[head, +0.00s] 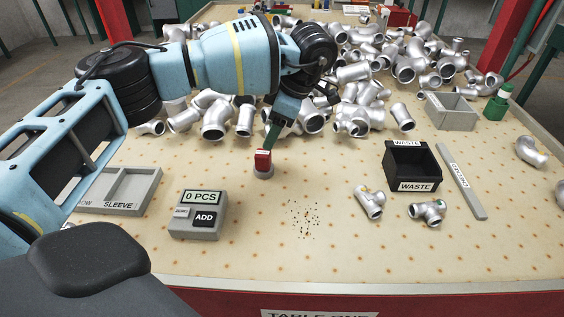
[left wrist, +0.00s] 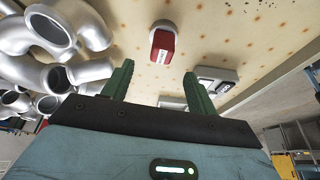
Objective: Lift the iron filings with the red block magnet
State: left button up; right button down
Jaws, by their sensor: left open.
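The red block magnet (head: 263,159) stands upright on a small round grey base (head: 264,173) on the perforated table, left of the filings. The iron filings (head: 305,219) lie as a loose dark patch on the table front of centre. My left gripper (head: 271,146) is just above and behind the magnet in the head view, fingers pointing down toward it. In the left wrist view, my gripper's green fingers (left wrist: 159,69) are apart with nothing between them. The magnet (left wrist: 164,47) shows just beyond the fingertips, roughly centred between them. My right gripper is not in view.
A counter box (head: 198,214) reading 0 PCS and a grey sleeve tray (head: 139,190) stand at left. A black waste bin (head: 411,168), two loose fittings (head: 369,202) and a labelled strip (head: 461,180) lie right. Several metal fittings (head: 215,118) are heaped behind.

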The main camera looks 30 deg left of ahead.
aim_at(263, 152)
pick_arm(q)
jog(key=x, duration=0.2)
jog(key=shift+a+f, duration=0.2)
jog(key=shift+a, duration=0.15)
jog(key=shift+s+f, duration=0.1)
jog(key=shift+f, duration=0.15)
jog(key=x, duration=0.4)
jog(key=shift+s+d+f, duration=0.1)
jog(key=shift+s+f, duration=0.05)
jog(key=shift+f, duration=0.3)
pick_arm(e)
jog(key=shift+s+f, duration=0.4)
pick_arm(q)
jog(key=c, duration=1.1)
jog(key=shift+c, duration=0.5)
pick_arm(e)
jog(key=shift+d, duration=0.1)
